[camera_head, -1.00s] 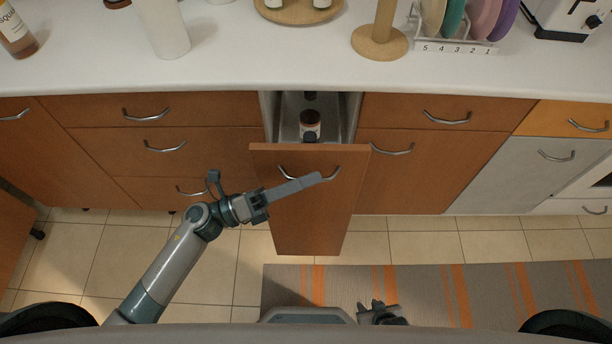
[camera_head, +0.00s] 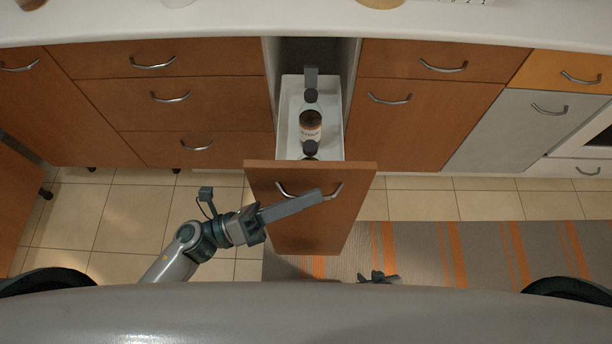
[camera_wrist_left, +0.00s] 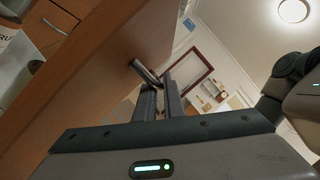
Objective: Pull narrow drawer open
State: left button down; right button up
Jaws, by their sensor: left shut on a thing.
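The narrow drawer (camera_head: 304,222) has a tall brown wooden front and stands well out from the cabinet row. Its white inner tray (camera_head: 290,108) shows, with bottles in it. The curved metal handle (camera_head: 288,192) is on the upper part of the front. My left gripper (camera_head: 318,196) reaches in from the left and is shut on the right part of the handle. In the left wrist view the fingers (camera_wrist_left: 160,103) close around the handle's bar (camera_wrist_left: 145,72) beside the brown front. My right gripper (camera_head: 378,277) shows only partly at the bottom, away from the drawer; its jaws are unclear.
A bottle with a label (camera_head: 311,124) stands in the drawer among other dark-capped ones. Closed drawers (camera_head: 170,100) flank it on both sides. The white countertop (camera_head: 220,22) runs above. A striped rug (camera_head: 480,250) lies on the tiled floor, which is clear.

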pick_arm(q)
jog(key=shift+s+f, duration=0.1)
jog(key=shift+s, duration=2.05)
pick_arm(e)
jog(key=shift+s+f, duration=0.1)
jog(key=shift+s, duration=0.25)
pick_arm(q)
jog(key=c, duration=2.2)
grip_release()
jog(key=shift+o, duration=0.2)
pick_arm(e)
jog(key=shift+w, duration=0.1)
jog(key=shift+w, duration=0.25)
pick_arm(q)
jog(key=shift+a, duration=0.1)
